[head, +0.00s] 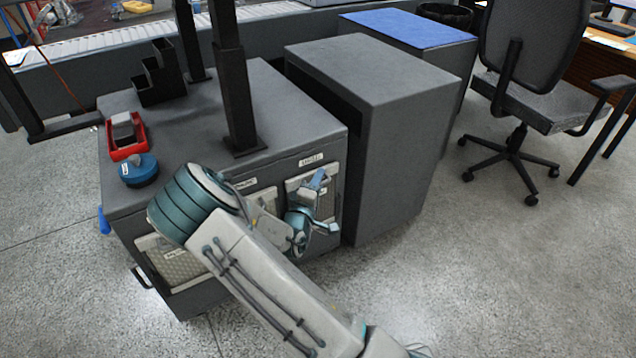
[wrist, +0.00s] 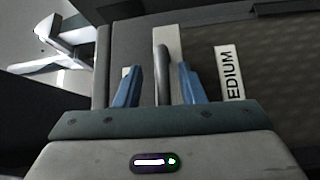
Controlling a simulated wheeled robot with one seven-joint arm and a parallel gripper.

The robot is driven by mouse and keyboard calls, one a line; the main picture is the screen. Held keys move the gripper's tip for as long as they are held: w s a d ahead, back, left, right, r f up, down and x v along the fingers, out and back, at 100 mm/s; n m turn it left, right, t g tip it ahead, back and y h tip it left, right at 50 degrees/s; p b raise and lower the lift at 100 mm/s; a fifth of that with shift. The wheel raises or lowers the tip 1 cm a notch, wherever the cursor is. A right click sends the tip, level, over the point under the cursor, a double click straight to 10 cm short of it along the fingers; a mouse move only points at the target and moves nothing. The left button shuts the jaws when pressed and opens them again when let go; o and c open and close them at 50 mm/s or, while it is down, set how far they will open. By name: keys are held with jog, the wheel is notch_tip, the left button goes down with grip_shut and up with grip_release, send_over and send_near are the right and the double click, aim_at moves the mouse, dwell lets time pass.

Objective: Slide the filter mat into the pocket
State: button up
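My gripper (head: 318,180) is at the upper right of the cabinet's front face. In the wrist view its two blue fingers (wrist: 159,70) are spread. A rounded grey bar (wrist: 161,62) stands between them, with gaps on both sides. A pale upright strip (wrist: 174,43) is behind the bar. A white label reading "EDIUM" (wrist: 230,73) is right of the fingers. Mesh-faced panels with pale frames (head: 183,268) sit in the front of the dark grey cabinet (head: 285,100). I cannot tell which piece is the filter mat or which opening is the pocket; my arm hides part of the front.
A red tray (head: 113,152), a blue round object (head: 139,171) and a black stepped holder (head: 160,80) are on the cabinet top, beside dark posts (head: 235,90). Another grey cabinet (head: 395,150) stands close on the right. An office chair (head: 535,95) is farther right. Front-right floor is clear.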

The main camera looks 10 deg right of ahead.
jog(key=r+p+v, duration=0.1)
jog(key=p+v, duration=0.2)
jog(key=v, duration=1.1)
jog(key=s+a+r+m+g+y+p, duration=0.15)
jog(key=r+m+g+y+p, duration=0.35)
jog(key=r+p, duration=0.55)
jog(key=a+r+m+g+y+p, duration=0.3)
jog(key=r+y+p, duration=0.35)
jog(key=r, duration=0.75)
jog(key=s+d+r+m+g+p, duration=0.1)
jog(key=s+d+r+p, duration=0.2)
jog(key=s+r, duration=0.3)
jog(key=s+d+r+g+h+p, duration=0.1)
jog(key=s+d+r+g+p, duration=0.1)
jog(key=s+d+r+p, duration=0.2)
jog(key=s+d+r+m+g+p, duration=0.1)
jog(key=s+d+r+p, duration=0.3)
jog(key=s+r, duration=0.6)
notch_tip(320, 180, up, 5)
jog(key=shift+f+m+g+p, duration=0.25)
jog(key=shift+g+p, duration=0.25)
jog(key=shift+p, duration=0.5)
